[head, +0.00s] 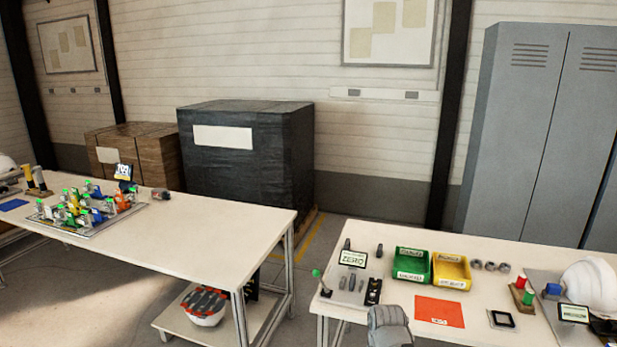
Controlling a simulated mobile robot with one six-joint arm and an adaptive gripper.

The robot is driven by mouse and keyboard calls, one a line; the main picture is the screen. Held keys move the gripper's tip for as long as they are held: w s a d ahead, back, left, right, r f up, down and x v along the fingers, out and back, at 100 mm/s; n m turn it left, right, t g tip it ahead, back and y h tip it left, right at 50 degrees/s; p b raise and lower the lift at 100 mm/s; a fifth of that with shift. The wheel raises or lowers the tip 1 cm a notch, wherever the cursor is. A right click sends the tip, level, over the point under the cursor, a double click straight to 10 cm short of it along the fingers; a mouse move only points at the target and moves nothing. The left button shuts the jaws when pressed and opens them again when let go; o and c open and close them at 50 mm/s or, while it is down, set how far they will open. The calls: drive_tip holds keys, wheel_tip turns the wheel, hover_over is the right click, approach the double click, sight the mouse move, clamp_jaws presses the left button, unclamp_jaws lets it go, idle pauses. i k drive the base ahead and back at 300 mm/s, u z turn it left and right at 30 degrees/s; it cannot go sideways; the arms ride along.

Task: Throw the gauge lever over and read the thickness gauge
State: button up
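The thickness gauge (343,287) appears to be the small grey station at the left end of the right table. Its small screen (353,259) stands at the back and seems to read ZERO. A lever with a green knob (316,273) stands at the gauge's left side, leaning slightly left. Small grey and black parts sit on the gauge plate, too small to tell apart. A grey rounded piece, seemingly part of my arm, rises at the table's front edge, right of the gauge and apart from the lever. My gripper's fingers do not show.
Right of the gauge are a green bin (411,265), a yellow bin (451,272), a red mat (439,311), several grey rings and a white helmet shell (590,287). A longer table (215,226) with a crowded fixture (88,208) stands left. A floor gap separates the tables.

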sight(316, 273)
drive_tip(key=k, duration=1.35)
drive_tip(key=u, duration=0.4)
drive_tip(key=i, duration=0.85)
drive_tip(key=u, duration=0.45)
drive_tip(key=i, duration=0.95)
drive_tip(key=z, duration=0.7)
